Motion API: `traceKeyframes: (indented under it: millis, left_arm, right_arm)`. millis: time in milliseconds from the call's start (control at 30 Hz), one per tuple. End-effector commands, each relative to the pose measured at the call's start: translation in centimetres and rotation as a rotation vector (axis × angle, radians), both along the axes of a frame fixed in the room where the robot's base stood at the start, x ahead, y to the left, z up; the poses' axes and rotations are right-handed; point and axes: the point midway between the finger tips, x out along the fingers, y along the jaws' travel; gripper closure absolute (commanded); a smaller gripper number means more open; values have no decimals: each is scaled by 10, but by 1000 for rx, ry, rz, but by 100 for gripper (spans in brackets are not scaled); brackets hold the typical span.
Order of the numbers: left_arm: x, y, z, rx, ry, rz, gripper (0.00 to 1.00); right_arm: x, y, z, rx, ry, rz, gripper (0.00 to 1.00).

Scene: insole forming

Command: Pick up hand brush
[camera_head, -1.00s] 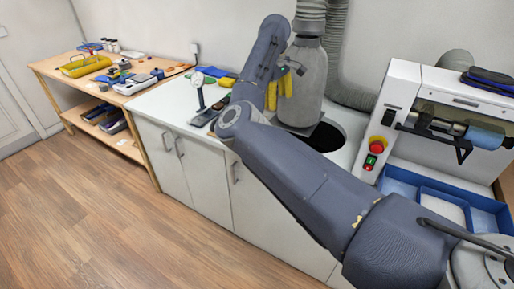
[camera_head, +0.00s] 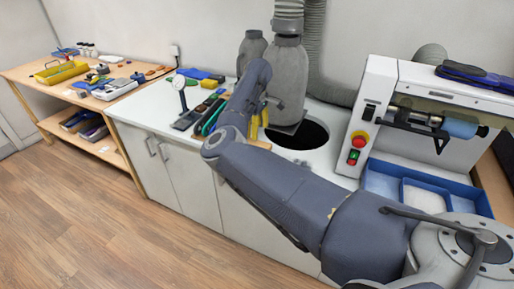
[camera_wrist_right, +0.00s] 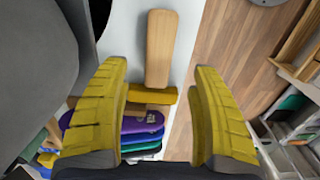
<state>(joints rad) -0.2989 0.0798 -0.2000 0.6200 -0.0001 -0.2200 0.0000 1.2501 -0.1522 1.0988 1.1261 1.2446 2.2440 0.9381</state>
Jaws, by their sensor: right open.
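The hand brush (camera_wrist_right: 160,45) lies on the white counter in the right wrist view. It has a light wooden handle and a darker yellow-brown head end. In the head view, a small tan piece of it (camera_head: 260,145) shows just below my right gripper (camera_head: 259,120); the rest is hidden by my arm. In the wrist view, my right gripper (camera_wrist_right: 161,66) has its yellow fingers wide apart, one on each side of the brush, with nothing held between them. Whether the fingers are at the brush's height is hard to tell. My left gripper is not in view.
Coloured insoles (camera_wrist_right: 140,128) lie close to the brush head. A round dark opening (camera_head: 300,135) and a grey hose cylinder (camera_head: 287,75) are right of my gripper. A dial gauge stand (camera_head: 181,95) stands left. A machine (camera_head: 430,110) is farther right.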

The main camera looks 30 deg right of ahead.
Motion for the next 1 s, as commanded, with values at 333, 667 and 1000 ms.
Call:
traceKeyframes:
  millis: [333,667,1000]
  left_arm:
    - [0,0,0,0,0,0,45]
    - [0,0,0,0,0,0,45]
    - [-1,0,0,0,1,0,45]
  right_arm:
    - [0,0,-22,-1,1,-1,36]
    - [0,-2,-58,-1,3,0,36]
    - [0,-2,-73,-1,0,-1,36]
